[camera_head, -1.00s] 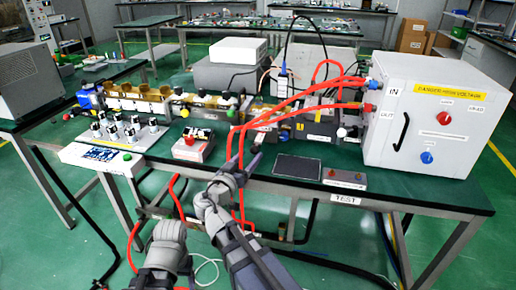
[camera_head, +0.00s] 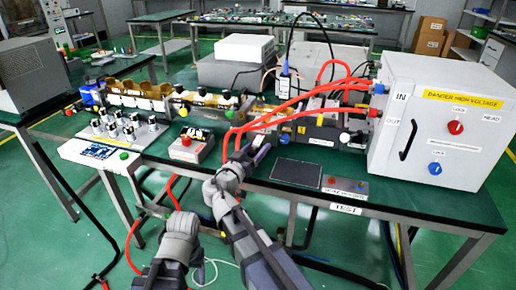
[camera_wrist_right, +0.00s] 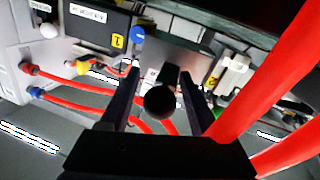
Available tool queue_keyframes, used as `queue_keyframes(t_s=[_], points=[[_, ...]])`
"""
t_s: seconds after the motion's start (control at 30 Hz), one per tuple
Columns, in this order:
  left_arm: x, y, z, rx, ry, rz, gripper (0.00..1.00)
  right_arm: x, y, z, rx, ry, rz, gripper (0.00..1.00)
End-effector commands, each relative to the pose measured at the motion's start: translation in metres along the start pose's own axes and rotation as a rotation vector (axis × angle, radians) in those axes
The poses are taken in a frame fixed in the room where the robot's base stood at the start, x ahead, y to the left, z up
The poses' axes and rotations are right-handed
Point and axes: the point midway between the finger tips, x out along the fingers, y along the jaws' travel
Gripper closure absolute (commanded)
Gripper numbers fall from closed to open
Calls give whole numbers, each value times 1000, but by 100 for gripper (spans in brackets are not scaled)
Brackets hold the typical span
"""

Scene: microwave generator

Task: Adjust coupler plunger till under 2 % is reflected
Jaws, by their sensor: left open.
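My right gripper (camera_head: 258,153) reaches over the table's front edge, near the red hoses. In the right wrist view its two dark fingers (camera_wrist_right: 160,108) are apart, and a round black knob (camera_wrist_right: 160,101) appears between them with gaps on both sides; I cannot tell whether it is level with the fingertips or which knob is the coupler plunger. The waveguide line (camera_head: 205,101) crosses the table with white, green and blue knobs. A blue knob (camera_wrist_right: 137,35) shows in the wrist view. My left gripper (camera_head: 182,224) is open, low before the table. No reflected-power reading is legible.
The white high-voltage cabinet (camera_head: 438,110) stands at the right with red hoses (camera_head: 290,103) running to it. A dark flat panel (camera_head: 297,172), a red-button box (camera_head: 190,147) and a block of several knobs (camera_head: 124,128) sit near the front edge.

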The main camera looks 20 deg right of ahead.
Motion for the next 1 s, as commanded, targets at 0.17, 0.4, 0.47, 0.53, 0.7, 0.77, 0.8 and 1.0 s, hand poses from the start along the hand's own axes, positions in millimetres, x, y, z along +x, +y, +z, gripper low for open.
queue_keyframes(t_s=[0.17, 0.4, 0.47, 0.53, 0.7, 0.77, 0.8, 1.0], points=[[0, 0, 0, 0, 0, 0, 29, 0, 0, 0, 0, 0, 0, 58], [0, 0, 0, 0, 0, 0, 29, 0, 0, 0, 0, 0, 0, 86], [0, 0, 0, 0, 0, 0, 29, 0, 0, 0, 0, 0, 0, 92], [0, 0, 0, 0, 0, 0, 29, 0, 0, 0, 0, 0, 0, 100], [0, 0, 0, 0, 0, 0, 29, 0, 0, 0, 0, 0, 0, 100], [0, 0, 0, 0, 0, 0, 29, 0, 0, 0, 0, 0, 0, 100], [0, 0, 0, 0, 0, 0, 29, 0, 0, 0, 0, 0, 0, 100], [0, 0, 0, 0, 0, 0, 29, 0, 0, 0, 0, 0, 0, 100]])
